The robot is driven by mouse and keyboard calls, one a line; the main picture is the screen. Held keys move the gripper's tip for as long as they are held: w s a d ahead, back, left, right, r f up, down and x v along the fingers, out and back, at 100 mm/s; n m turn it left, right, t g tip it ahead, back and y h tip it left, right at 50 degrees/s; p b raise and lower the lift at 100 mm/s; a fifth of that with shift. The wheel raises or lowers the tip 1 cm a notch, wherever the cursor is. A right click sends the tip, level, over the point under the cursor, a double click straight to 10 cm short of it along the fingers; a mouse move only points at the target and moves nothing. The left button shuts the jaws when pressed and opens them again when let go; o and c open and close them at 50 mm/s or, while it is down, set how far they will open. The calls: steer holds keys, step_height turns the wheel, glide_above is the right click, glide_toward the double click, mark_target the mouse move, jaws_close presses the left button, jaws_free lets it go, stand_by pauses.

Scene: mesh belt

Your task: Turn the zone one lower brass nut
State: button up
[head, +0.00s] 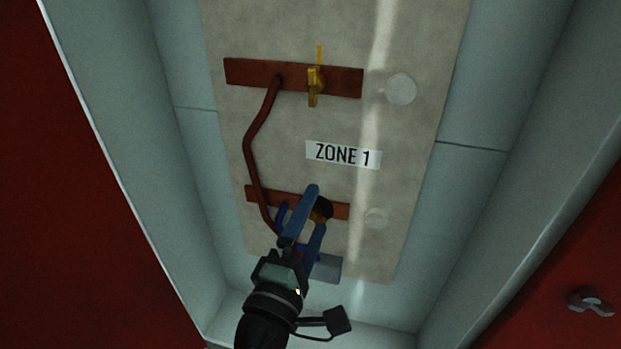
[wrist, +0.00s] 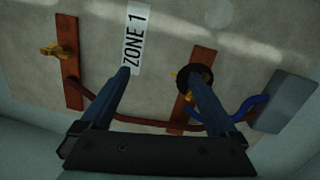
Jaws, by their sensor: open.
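The lower copper bar (head: 341,210) is low on the grey panel below the ZONE 1 label. The lower brass nut (head: 321,213) is on it, largely hidden by my gripper, with a dark round part beside it. In the wrist view, bits of the brass nut (wrist: 181,80) show next to the black round part (wrist: 208,73), and the right finger covers much of both. My gripper (head: 316,207) has blue fingers and is open. In the wrist view, my gripper (wrist: 160,73) has its left fingertip by the label. I cannot tell whether the right finger touches the nut.
The upper copper bar (head: 345,81) carries another brass nut (head: 314,86). A brown cable (head: 248,145) links the bars on the left. A blue cable (wrist: 245,116) runs to a grey block (wrist: 285,101). Pale recess walls flank the panel (head: 400,180).

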mark_target(311, 222)
steer(key=s+a+f+n+y+p, duration=0.1)
steer(key=s+a+f+n+p, duration=0.15)
steer(key=s+n+p, duration=0.35)
steer(key=s+a+f+n+y+p, duration=0.1)
steer(key=f+n+p, duration=0.2)
steer(key=n, duration=0.5)
steer(key=shift+g, duration=0.3)
steer(key=x, duration=1.2)
steer(key=shift+w+f, duration=0.15)
steer(key=shift+w, duration=0.05)
steer(key=c, duration=1.4)
steer(key=shift+m, duration=0.3)
